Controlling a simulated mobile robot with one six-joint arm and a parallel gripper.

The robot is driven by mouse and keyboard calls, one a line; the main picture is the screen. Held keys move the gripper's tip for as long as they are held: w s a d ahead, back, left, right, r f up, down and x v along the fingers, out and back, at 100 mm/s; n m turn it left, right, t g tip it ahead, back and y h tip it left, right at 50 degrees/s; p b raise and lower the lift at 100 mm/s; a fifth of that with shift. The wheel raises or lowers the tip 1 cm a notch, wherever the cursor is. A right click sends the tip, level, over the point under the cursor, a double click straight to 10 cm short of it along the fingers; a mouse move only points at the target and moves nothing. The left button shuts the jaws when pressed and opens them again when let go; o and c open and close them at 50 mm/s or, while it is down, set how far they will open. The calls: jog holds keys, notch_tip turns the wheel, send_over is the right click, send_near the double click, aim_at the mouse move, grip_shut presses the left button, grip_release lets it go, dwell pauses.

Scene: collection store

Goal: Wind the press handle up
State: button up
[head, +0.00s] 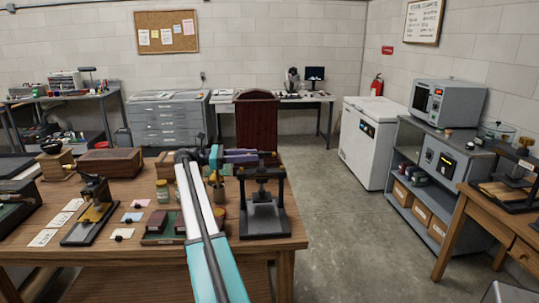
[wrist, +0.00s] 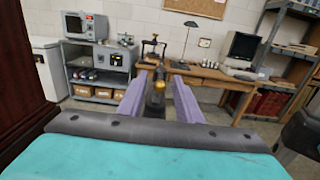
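A small dark press (head: 264,222) stands on the right end of the wooden table, with a horizontal bar handle (head: 269,154) across its top. My gripper (head: 259,157) reaches from the left at the height of this handle, its purple fingers pointing right. In the wrist view my gripper (wrist: 160,92) has its two fingers well apart. A dark handle end with a brass-coloured knob (wrist: 159,86) shows between them, with gaps on both sides. I cannot tell how deep it lies between the fingers. The fingers partly hide the handle in the head view.
The wooden table (head: 150,248) also bears jars, boxes, cards and another small stand (head: 93,212) at left. The floor (head: 345,225) right of the table is clear. Another press (wrist: 152,48) stands on a far table.

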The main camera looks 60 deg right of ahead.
aim_at(264, 155)
jog(key=p+x, duration=0.1)
jog(key=x, duration=0.6)
jog(key=shift+s+d, duration=0.1)
jog(key=shift+s, duration=0.1)
grip_shut()
